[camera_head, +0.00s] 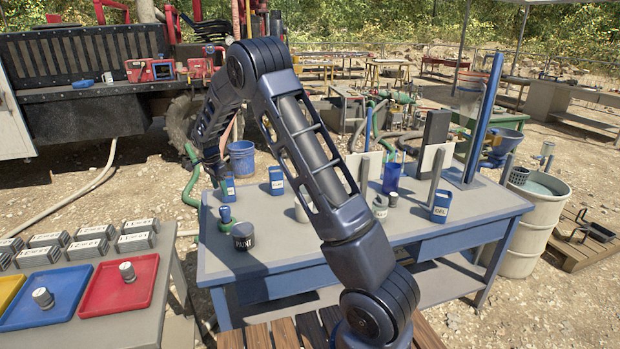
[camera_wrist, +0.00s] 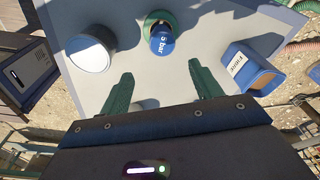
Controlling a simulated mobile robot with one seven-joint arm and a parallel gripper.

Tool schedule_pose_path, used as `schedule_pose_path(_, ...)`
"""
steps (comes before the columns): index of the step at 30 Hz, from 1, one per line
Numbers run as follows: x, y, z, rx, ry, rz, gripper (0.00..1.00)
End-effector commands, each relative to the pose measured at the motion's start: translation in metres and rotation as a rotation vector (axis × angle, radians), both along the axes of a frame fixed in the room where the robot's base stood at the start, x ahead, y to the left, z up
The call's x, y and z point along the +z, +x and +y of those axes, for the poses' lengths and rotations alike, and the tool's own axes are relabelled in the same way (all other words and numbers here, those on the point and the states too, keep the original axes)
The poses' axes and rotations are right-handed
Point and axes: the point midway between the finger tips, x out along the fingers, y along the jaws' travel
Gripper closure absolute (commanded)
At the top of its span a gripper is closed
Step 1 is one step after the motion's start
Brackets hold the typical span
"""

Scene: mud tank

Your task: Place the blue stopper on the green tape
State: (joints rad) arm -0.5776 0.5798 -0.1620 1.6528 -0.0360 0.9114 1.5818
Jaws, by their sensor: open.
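The blue stopper (camera_wrist: 162,41), marked "5 bar", shows top centre in the wrist view, beyond my fingertips. A green ring, which looks like the green tape (camera_wrist: 155,17), shows right behind and around its far end. In the head view the blue stopper (camera_head: 225,213) is upright near the left end of the blue table, with green at its foot. I cannot tell whether it rests on the tape or inside it. My gripper (camera_wrist: 163,82) is open and empty, its two green fingers apart and short of the stopper. In the head view my gripper (camera_head: 214,170) hangs above and behind the stopper.
A paint pot (camera_head: 243,236) stands close beside the stopper. An open blue box (camera_wrist: 250,68) stands on its other side, and another blue box (camera_head: 276,180) is farther right. The left table holds a red tray (camera_head: 95,295) and grey boxes. Bare tabletop lies right of the pot.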

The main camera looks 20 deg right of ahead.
Motion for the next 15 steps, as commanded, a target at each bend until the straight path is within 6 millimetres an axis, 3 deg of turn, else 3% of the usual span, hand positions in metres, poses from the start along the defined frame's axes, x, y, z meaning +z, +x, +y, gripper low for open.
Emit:
schedule_pose_path(5,0.047,-0.016,-0.037,0.066,0.027,-0.012,0.36)
schedule_pose_path(15,0.136,-0.075,-0.119,0.261,0.067,-0.046,0.36)
